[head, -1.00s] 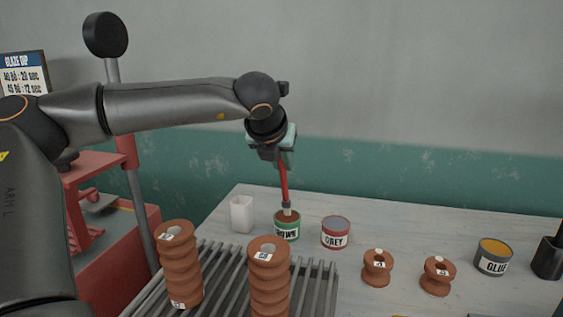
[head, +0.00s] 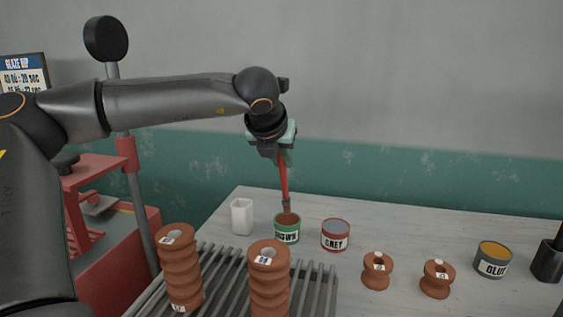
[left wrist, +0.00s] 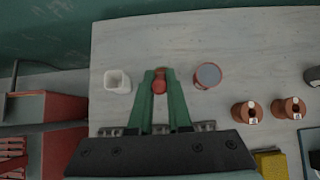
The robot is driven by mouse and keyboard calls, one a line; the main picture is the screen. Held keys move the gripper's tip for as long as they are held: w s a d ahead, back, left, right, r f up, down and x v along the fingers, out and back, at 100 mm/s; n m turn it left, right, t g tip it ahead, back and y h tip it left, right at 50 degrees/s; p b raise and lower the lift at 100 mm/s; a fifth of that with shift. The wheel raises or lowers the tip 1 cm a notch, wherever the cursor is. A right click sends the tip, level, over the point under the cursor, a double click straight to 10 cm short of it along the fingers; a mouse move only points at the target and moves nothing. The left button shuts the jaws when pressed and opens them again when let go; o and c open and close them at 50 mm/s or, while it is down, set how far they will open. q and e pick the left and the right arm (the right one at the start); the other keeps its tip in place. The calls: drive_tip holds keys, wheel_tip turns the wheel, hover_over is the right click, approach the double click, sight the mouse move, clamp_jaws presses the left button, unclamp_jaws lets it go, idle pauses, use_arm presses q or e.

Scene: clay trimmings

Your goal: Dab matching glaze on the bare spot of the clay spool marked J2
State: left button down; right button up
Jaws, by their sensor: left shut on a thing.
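My left gripper (head: 284,152) is shut on a red-handled brush (head: 284,180), which points down. The left wrist view shows the brush (left wrist: 160,84) between the green fingers, with the brown can hidden. A grey-glaze can (head: 335,235) stands just to the right. Two small clay spools (head: 376,271) (head: 437,280) stand further right with pale spots on top. Their labels are too small to read, so I cannot tell which is J2. My right gripper is out of view.
A white cup (head: 242,216) stands left of the brown can. Tall ribbed clay pieces (head: 181,272) (head: 268,285) stand on a slatted rack (head: 222,268) in front. A can labelled like GLUE (head: 492,260) and a dark holder (head: 547,259) are at right. Open table (head: 420,225) lies behind the spools.

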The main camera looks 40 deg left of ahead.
use_arm(q)
drive_tip(key=shift+r+p, duration=0.7)
drive_tip(key=shift+r, duration=0.9)
drive_tip(key=shift+r+p, duration=0.65)
drive_tip(key=shift+r, duration=0.5)
